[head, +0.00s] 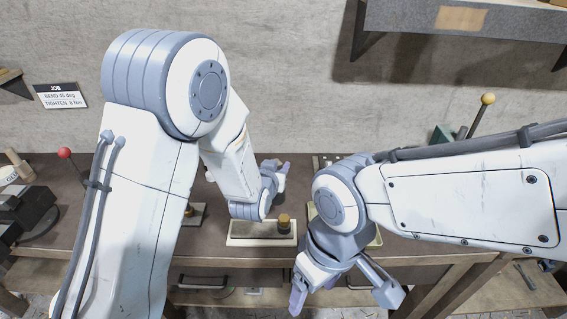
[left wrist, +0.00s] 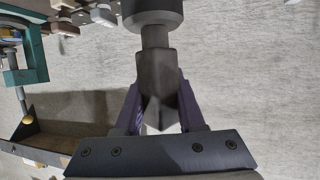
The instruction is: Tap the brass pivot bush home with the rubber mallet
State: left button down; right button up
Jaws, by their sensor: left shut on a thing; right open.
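The brass pivot bush (head: 284,220) stands upright near the right end of a pale flat plate (head: 250,240) on the bench. I cannot tell how deep it sits. My left gripper (head: 279,168) is behind the plate, near the wall, partly hidden by its own wrist. In the left wrist view its purple fingers (left wrist: 158,105) are shut on a dark shaft with a wide dark cylinder (left wrist: 153,12) at its end, seemingly the rubber mallet. The mallet does not show clearly in the head view. My right gripper (head: 343,295) is open and empty at the bench's front edge, right of the bush.
A small block with a brass knob (head: 189,211) lies left of the plate. A pale tray (head: 376,240) is partly behind my right gripper. A yellow-ball lever (head: 487,99) and teal vice (head: 441,135) stand at right. A red-ball lever (head: 65,153) stands left. A shelf (head: 470,20) overhangs.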

pick_arm(q)
jog(key=d, duration=0.2)
jog(key=shift+d+r+h, duration=0.25)
jog(key=shift+d+h, duration=0.05)
jog(key=shift+s, duration=0.1)
notch_tip(320, 180, down, 4)
jog(key=b, duration=0.5)
jog(key=shift+s+a+f, duration=0.1)
jog(key=shift+f, duration=0.15)
dwell(0.4)
